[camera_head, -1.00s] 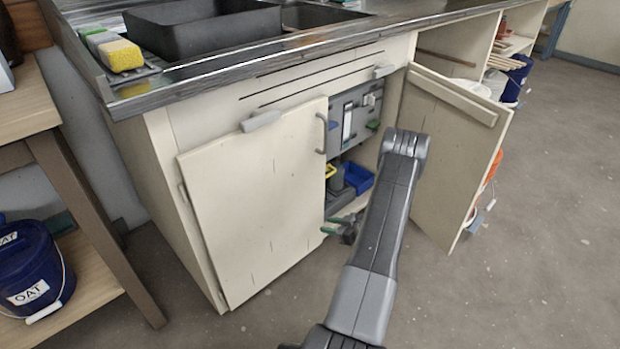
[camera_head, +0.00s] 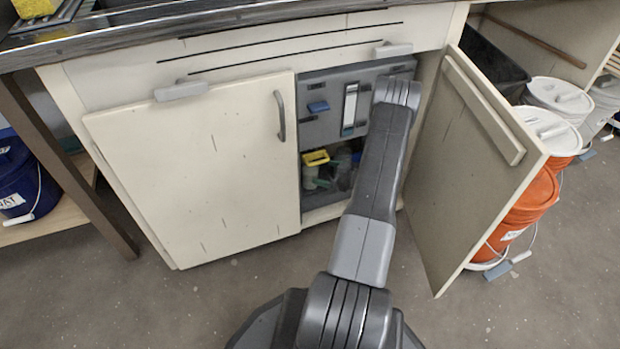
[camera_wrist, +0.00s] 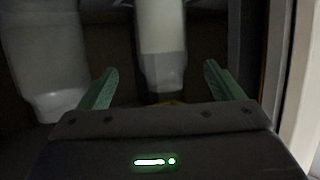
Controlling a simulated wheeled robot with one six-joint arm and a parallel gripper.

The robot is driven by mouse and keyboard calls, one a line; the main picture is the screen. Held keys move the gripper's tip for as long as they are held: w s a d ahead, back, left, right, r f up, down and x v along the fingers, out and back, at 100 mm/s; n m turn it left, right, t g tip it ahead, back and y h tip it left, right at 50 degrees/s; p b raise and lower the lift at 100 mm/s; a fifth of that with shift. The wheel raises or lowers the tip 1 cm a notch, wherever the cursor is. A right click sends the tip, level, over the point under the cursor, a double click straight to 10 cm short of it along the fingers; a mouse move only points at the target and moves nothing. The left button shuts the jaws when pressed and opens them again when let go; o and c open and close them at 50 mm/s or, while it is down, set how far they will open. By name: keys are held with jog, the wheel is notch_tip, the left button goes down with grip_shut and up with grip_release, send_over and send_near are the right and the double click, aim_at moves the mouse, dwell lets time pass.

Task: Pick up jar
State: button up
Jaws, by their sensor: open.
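In the wrist view my gripper (camera_wrist: 161,67) is open, with its two green fingers apart. A pale cylindrical container (camera_wrist: 161,28), possibly the jar, shows between and beyond the fingers. Its narrower greyish end points toward the gripper, and a bit of yellow shows below it. I cannot tell whether the fingers touch it. A second pale container (camera_wrist: 45,55) stands to the left, outside the fingers. In the head view my arm reaches into the open cabinet and hides most of the gripper. A yellow-topped item (camera_head: 316,158) shows in the dim lower part of the cabinet.
The left cabinet door (camera_head: 205,170) is shut. The right door (camera_head: 470,170) stands open beside my arm. A grey panel (camera_head: 330,112) hangs in the cabinet's upper part. Orange buckets (camera_head: 522,205) with white lids stand beyond the open door. The floor in front is clear.

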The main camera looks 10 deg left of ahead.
aim_at(317, 172)
jog(key=x, duration=0.2)
jog(key=shift+w+a+f+b, duration=0.15)
jog(key=shift+w+a+b, duration=0.05)
jog(key=shift+a+b, duration=0.15)
jog(key=b+x, duration=0.1)
jog(key=x, duration=0.1)
jog(key=b+x, duration=0.1)
jog(key=x, duration=0.1)
jog(key=shift+s+a+f+b, duration=0.15)
jog(key=shift+a+f+b, duration=0.05)
jog(key=shift+f+b, duration=0.1)
jog(key=shift+a, duration=0.3)
jog(key=c, duration=1.3)
jog(key=shift+r, duration=0.1)
jog(key=shift+c, duration=0.3)
jog(key=shift+w+r, duration=0.1)
jog(key=shift+w, duration=0.1)
